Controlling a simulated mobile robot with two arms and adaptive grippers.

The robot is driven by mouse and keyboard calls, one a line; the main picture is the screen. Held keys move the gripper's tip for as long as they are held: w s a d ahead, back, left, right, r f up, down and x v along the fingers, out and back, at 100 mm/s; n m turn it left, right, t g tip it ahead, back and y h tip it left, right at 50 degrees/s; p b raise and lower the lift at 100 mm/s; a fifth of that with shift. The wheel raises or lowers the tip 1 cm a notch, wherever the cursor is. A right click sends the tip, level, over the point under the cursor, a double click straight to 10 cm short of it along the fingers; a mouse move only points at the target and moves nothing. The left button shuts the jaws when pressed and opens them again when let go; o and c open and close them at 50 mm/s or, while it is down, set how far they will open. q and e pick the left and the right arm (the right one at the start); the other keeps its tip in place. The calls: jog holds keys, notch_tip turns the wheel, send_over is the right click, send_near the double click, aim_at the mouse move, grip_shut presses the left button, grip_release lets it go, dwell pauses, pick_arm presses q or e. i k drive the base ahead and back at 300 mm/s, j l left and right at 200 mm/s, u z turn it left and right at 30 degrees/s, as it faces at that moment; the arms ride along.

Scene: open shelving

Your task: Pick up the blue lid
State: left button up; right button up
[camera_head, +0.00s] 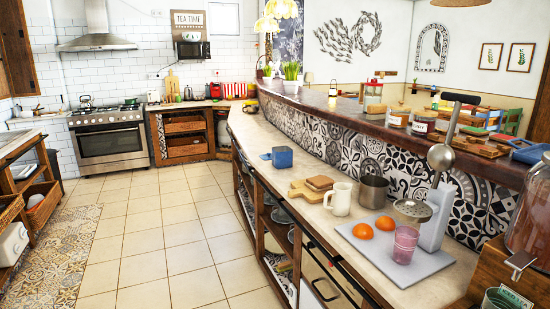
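A blue, box-like object (282,157) sits on the pale counter, left of the wooden boards. A small blue piece sticks out at its left side; I cannot tell if it is a handle or a separate part. I cannot tell whether this object is or carries a lid. A flat blue item (529,152) lies on the raised dark wooden ledge at the far right; its shape is partly cut off by the things around it. Neither of my grippers is in view.
On the counter (262,134) stand wooden boards (305,193), a white mug (340,198), a metal pot (373,190) and a grey tray (375,247) with orange halves, a pink glass (404,246) and a juicer (433,215). A large jar (527,215) stands right. The tiled floor (165,235) is clear.

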aim_at(267, 157)
jog(key=i+j+z, duration=0.25)
jog(key=i+j, duration=0.3)
jog(key=i, duration=0.3)
jog(key=i+j+z, duration=0.25)
jog(key=i+j, duration=0.45)
jog(key=i, duration=0.1)
